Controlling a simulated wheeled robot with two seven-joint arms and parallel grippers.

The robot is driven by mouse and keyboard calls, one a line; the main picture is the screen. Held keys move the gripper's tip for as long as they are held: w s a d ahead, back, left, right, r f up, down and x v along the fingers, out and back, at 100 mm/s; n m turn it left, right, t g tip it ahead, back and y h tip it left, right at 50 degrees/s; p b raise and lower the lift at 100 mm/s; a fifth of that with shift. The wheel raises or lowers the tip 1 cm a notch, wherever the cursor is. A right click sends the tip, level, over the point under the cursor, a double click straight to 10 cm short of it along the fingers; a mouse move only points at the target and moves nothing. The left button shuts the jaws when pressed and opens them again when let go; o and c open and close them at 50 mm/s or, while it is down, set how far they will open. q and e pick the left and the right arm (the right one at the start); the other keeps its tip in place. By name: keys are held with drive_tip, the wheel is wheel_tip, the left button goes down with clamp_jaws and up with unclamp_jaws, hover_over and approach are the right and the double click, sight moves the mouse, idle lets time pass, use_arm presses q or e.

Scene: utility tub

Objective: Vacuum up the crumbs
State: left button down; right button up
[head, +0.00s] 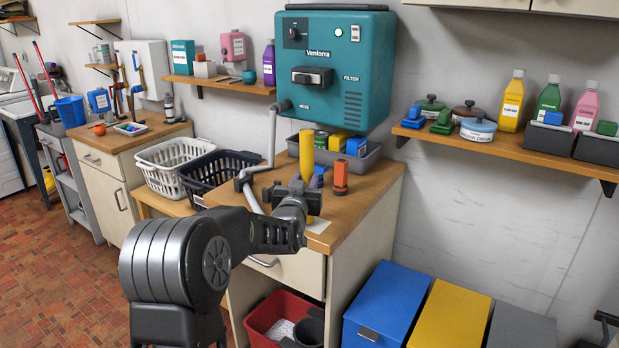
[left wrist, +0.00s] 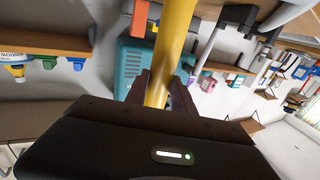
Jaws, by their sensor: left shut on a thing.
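A yellow tube (head: 307,153) stands roughly upright above the wooden counter (head: 372,188). In the left wrist view the yellow tube (left wrist: 176,40) runs between the two dark fingers of the gripper (left wrist: 163,88). A teal wall unit (head: 335,65) with dials and a filter label hangs behind. A grey hose (head: 270,140) comes from its side down to the counter. A pale patch (head: 318,225) lies by the gripper; I cannot make out crumbs. My right gripper is not in view.
An orange bottle-like item (head: 341,178) stands just right of the gripper. A grey bin of supplies (head: 368,163) is behind. White (head: 160,185) and dark baskets (head: 200,190) sit to the left. Blue (head: 385,300) and yellow boxes (head: 450,315) stand below right.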

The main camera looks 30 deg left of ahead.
use_arm(q)
drive_tip(key=shift+s+r, duration=0.1)
drive_tip(key=shift+s, duration=1.1)
drive_tip(key=shift+w+d+b+x, duration=0.35)
drive_tip(key=shift+d+b+x, duration=0.4)
drive_tip(key=shift+x, duration=6.25)
drive_tip(key=shift+s+r+p, duration=0.1)
drive_tip(key=shift+r+p, duration=1.2)
drive_tip(key=shift+r, duration=1.55)
